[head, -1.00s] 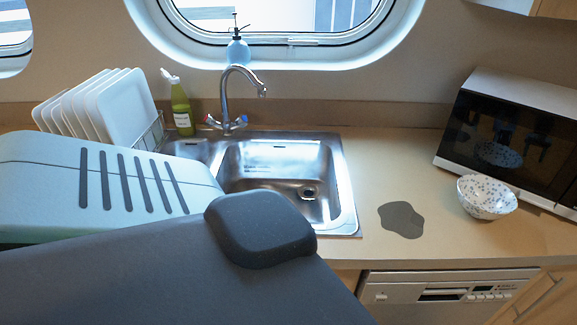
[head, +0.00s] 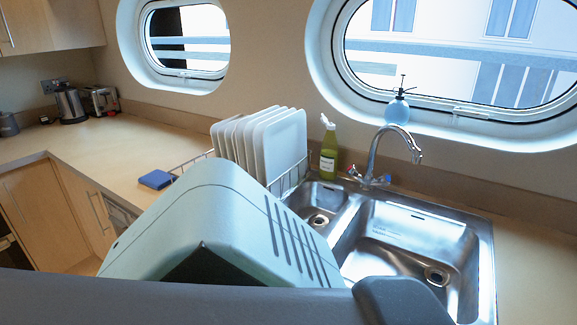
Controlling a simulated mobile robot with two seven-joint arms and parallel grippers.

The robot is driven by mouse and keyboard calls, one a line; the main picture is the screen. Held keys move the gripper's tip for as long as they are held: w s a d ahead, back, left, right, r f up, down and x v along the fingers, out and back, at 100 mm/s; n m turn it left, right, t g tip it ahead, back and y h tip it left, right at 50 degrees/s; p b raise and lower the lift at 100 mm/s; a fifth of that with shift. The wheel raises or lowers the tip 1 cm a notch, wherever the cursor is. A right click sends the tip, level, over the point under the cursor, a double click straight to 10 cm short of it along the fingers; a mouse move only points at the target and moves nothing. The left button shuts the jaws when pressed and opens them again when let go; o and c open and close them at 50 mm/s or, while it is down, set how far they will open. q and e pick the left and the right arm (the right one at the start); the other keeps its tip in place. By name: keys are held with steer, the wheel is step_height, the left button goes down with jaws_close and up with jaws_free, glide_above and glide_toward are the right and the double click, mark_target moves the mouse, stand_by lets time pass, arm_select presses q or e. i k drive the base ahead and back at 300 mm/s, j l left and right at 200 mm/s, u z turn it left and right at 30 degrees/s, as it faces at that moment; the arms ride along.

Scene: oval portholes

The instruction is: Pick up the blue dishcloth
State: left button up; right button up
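The blue dishcloth (head: 156,180) lies folded into a small flat block on the wooden counter, left of the dish rack, in the head view. Nothing lies on top of it. Large pale green and dark grey links of my own arm fill the lower middle of the view, to the right of and below the cloth. Neither of my grippers is in view, so I cannot see whether they are open or shut.
A dish rack with white plates (head: 279,142) stands right of the cloth, beside the steel sink (head: 408,240). A green bottle (head: 329,152) stands behind the sink near the tap (head: 378,150). A kettle (head: 69,103) and toaster (head: 103,99) stand far left; the counter (head: 120,150) between is clear.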

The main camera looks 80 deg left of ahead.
mark_target(157, 179)
steer(key=u, duration=0.45)
steer(key=j+u, duration=0.1)
steer(key=u, duration=0.35)
steer(key=i+u, duration=0.1)
steer(key=u, duration=0.8)
steer(key=i+u, duration=0.1)
steer(key=u, duration=0.8)
steer(key=i+u, duration=0.1)
steer(key=u, duration=0.8)
steer(key=z, duration=2.7)
steer(key=u, duration=1)
